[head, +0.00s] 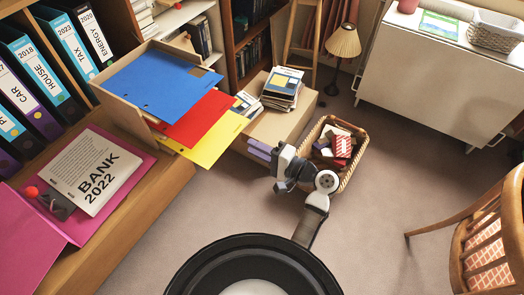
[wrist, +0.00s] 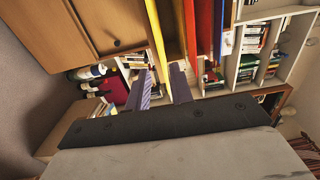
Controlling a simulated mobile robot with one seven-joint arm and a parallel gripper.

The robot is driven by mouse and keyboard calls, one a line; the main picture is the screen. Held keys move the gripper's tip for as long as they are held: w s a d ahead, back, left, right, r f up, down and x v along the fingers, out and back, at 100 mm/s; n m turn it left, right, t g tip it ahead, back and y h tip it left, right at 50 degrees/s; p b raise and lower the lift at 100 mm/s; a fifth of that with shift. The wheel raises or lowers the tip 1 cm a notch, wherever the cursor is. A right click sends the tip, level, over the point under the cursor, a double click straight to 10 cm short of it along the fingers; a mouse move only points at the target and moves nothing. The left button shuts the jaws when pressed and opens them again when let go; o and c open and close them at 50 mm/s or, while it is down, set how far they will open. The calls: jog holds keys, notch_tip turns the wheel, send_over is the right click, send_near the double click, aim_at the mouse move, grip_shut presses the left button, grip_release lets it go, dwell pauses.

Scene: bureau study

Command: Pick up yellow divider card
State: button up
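The yellow divider card (head: 214,143) is the outermost of three cards leaning out of a cardboard box on the wooden shelf. A red card (head: 196,116) and a blue card (head: 165,80) lie behind it. In the wrist view the yellow card (wrist: 156,32) shows nearly edge-on as a narrow strip, ahead of my gripper (wrist: 160,72) and roughly in line with the gap between its purple fingers. The fingers are apart with nothing gripped. In the head view my gripper (head: 250,152) is just right of the card's lower right side. I cannot tell whether they touch.
The cardboard box (head: 122,112) stands beside several binders (head: 65,50). A Bank 2022 booklet (head: 92,172) lies on a pink folder on the shelf. A carton (head: 275,125) with stacked books and a wicker basket (head: 350,172) are near my arm.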

jog(key=x, duration=0.6)
jog(key=shift+w+a, duration=0.25)
grip_shut()
jog(key=shift+r, duration=0.2)
dwell(0.5)
jog(key=shift+s+d, duration=0.1)
jog(key=r+p+v, duration=0.1)
jog(key=p+v, duration=0.3)
jog(key=v, duration=2.1)
dwell(2.8)
jog(key=shift+s+r, duration=0.1)
jog(key=shift+r, duration=0.05)
